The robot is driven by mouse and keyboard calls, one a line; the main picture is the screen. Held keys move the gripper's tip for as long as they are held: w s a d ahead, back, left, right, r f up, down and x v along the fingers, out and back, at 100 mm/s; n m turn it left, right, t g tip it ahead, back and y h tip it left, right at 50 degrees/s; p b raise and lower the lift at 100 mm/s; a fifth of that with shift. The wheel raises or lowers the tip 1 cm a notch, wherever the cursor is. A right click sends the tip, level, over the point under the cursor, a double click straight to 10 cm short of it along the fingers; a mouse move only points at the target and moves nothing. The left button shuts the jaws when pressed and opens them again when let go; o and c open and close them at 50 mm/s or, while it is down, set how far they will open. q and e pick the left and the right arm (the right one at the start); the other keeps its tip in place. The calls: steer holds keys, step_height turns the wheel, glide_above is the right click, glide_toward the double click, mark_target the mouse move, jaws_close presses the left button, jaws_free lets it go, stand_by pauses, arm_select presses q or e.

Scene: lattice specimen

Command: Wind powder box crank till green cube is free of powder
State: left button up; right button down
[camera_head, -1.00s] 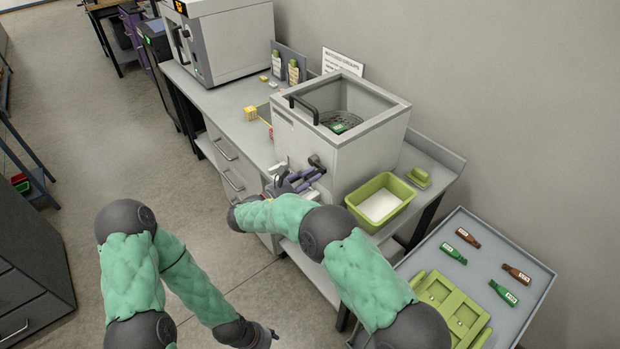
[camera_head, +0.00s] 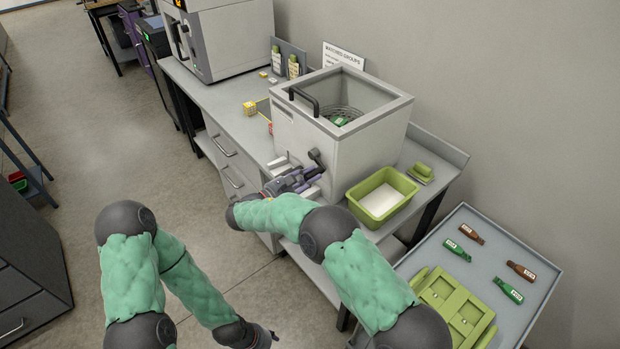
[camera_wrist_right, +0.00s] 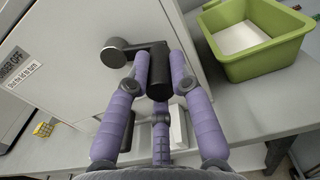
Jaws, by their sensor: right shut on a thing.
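The grey powder box (camera_head: 344,152) stands on the bench with an open-looking top. Inside, a green piece (camera_head: 340,120) lies on a round wire mesh; powder on it is too small to judge. The black crank (camera_head: 315,156) is on the box's front face. It also shows in the right wrist view, with its arm running right from the hub (camera_wrist_right: 113,52) to the black handle (camera_wrist_right: 158,78). My right gripper (camera_head: 308,178) is shut on that handle, its purple fingers (camera_wrist_right: 160,80) around it. My left gripper (camera_head: 262,337) hangs low, away from the box; its jaws are unclear.
A green tub (camera_head: 354,208) with white powder stands right of the box. A green block (camera_head: 422,172) lies behind it. A grey tray table (camera_head: 535,297) at lower right holds brown and green labelled pieces and a green fixture (camera_head: 455,308). A yellow cube (camera_head: 249,108) sits left.

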steer(key=shift+w+a+f+m+b, duration=0.2)
steer(key=shift+f+m+b, duration=0.2)
steer(key=shift+m+b, duration=0.5)
steer(key=shift+m, duration=0.3)
steer(key=c, duration=1.1)
jaws_free()
steer(key=v, duration=1.2)
